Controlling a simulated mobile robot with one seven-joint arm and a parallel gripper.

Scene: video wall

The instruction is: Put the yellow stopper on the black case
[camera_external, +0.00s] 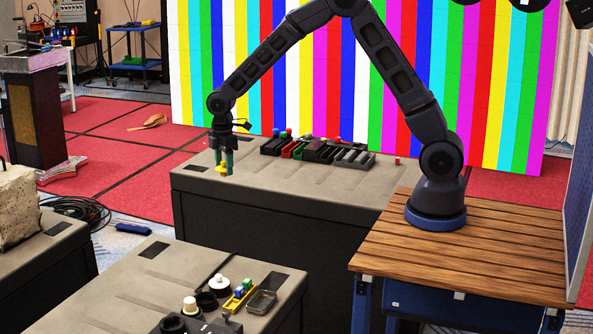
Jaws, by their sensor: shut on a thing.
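My gripper (222,168) hangs pointing down over the left end of the grey-topped bench. Its green fingers are shut on a small yellow thing (223,170), which looks like the yellow stopper. The fingers partly hide it, and I cannot tell whether it touches the bench top. A row of small cases stands to the right of my gripper on the same bench. A black case (355,156) is at the row's right part. Other dark cases are in the row, so I cannot tell for certain which is the task's one. My gripper is apart from the row.
The grey bench (300,190) is bare in front of the row. A small red piece (397,161) stands right of it. A nearer bench (150,285) holds dark round pots, a yellow tray (240,296) and a clear dish (261,301). A striped video wall (350,80) rises behind.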

